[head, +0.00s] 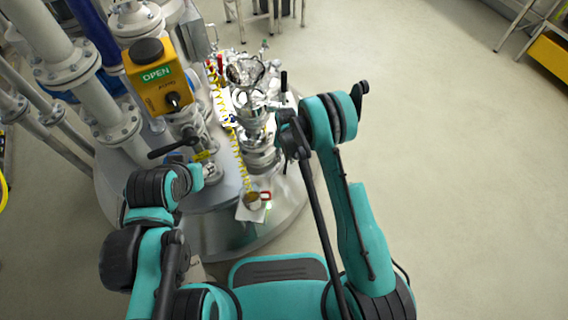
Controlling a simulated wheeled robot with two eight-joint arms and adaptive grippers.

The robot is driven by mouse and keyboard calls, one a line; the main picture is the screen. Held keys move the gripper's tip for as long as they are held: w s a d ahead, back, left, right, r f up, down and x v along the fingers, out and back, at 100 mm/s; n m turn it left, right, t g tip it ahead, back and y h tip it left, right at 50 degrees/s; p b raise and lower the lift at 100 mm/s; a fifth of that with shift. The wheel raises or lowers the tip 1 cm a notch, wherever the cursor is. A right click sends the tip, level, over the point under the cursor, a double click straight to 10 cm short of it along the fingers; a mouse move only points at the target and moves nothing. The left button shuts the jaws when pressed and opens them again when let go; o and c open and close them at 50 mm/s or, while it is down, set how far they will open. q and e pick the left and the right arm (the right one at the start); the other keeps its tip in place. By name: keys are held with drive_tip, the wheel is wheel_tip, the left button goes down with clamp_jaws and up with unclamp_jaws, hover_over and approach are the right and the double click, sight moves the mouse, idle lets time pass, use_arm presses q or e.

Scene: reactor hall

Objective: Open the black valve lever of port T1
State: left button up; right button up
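A black valve lever (172,148) sticks out to the left from a metal valve on the vessel lid, beside a small yellow tag (204,156). Another black handle (284,81) stands upright at the right of the lid fittings. No T1 label is readable, so I cannot tell which lever belongs to that port. My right gripper (291,138) is a small dark shape over the right side of the lid, close to the metal fittings. Its fingers are not clear. My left arm ends just below the left lever, and its gripper is hidden.
A yellow box marked OPEN (157,78) stands above the left lever. Thick pale pipes (85,85) crowd the left. The floor (460,180) at the right is clear.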

sight(286, 165)
wheel_tip(286, 165, down, 6)
drive_tip(key=shift+r+b, duration=0.2)
drive_tip(key=shift+b, duration=0.7)
clamp_jaws()
